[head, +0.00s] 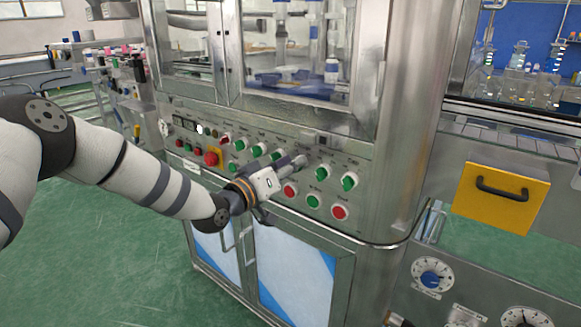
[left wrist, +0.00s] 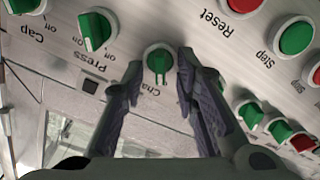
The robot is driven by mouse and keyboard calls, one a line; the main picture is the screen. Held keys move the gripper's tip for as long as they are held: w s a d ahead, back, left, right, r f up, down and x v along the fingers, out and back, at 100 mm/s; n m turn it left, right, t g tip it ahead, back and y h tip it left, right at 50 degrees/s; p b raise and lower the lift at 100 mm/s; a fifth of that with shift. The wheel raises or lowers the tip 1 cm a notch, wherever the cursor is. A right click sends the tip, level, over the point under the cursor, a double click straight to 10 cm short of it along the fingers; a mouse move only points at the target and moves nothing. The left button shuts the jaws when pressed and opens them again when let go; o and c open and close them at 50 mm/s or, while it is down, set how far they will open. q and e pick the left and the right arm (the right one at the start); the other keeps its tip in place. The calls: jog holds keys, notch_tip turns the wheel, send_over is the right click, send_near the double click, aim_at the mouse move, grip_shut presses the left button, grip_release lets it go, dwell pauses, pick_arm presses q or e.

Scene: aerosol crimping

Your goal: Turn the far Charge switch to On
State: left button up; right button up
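A green rotary switch (left wrist: 157,60) sits on the grey panel in the left wrist view, above a label of which only "Cha" shows; the right finger hides the rest. Its knob's grip bar stands roughly upright in that picture. My left gripper (left wrist: 158,72) is open, with one finger on each side of this switch and gaps visible between them and the knob. In the head view my left gripper (head: 298,162) is at the panel in the row of green switches, and it hides the switch there. My right gripper is not in view.
The Press switch (left wrist: 97,30) and Cap switch (left wrist: 20,5) lie left of the fingers in the left wrist view. A glazed cabinet (head: 300,100) rises above the panel. A yellow drawer (head: 497,196) is at right.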

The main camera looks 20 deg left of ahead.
pick_arm(q)
grip_shut()
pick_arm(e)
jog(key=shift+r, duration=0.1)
pick_arm(q)
jog(key=shift+s+d+m+p, duration=0.15)
jog(key=shift+m+p, duration=0.65)
jog(key=shift+m, duration=2.15)
jog(key=shift+d+m+p, duration=0.2)
jog(key=shift+m+p, duration=0.6)
jog(key=shift+m, duration=2.15)
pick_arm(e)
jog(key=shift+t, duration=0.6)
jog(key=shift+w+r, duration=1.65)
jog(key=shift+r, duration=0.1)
pick_arm(q)
jog(key=shift+f, duration=0.1)
grip_release()
